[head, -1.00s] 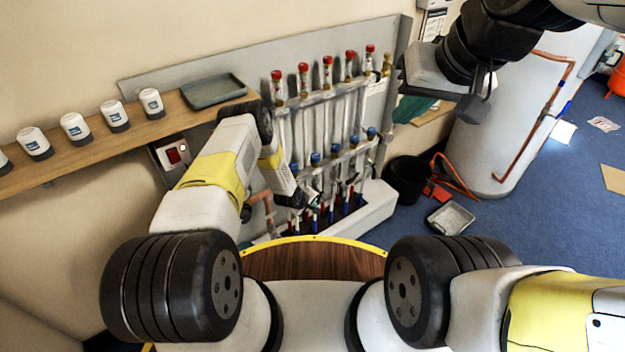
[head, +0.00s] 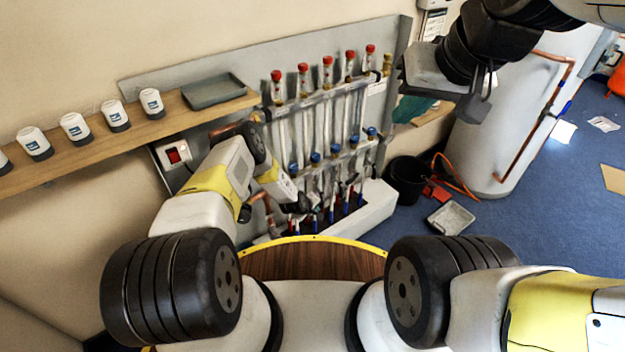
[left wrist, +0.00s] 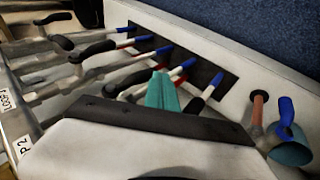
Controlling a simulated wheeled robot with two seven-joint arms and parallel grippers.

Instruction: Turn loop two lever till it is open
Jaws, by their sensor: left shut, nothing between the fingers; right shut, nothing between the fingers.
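The manifold (head: 327,68) stands against a grey back panel, with red caps along the top bar and blue caps along the lower bar. My left gripper (head: 297,206) is shut at the lower left of the manifold, close to the lower valves. In the left wrist view its teal fingertips (left wrist: 162,92) are together among the pipes and black levers. One black lever (left wrist: 95,50) lies left of the fingertips. A partly hidden label ending in "P 2" (left wrist: 23,146) shows at the left edge. Contact with the loop two lever cannot be told. My right gripper (head: 480,97) is shut and empty, far from the manifold.
A wooden shelf (head: 70,143) at left holds white cups and a grey tray (head: 213,91). A red switch (head: 174,154) is below it. A black bucket (head: 404,180) and a white tank (head: 500,140) stand right of the manifold. A blue valve handle (left wrist: 286,112) is near my left gripper.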

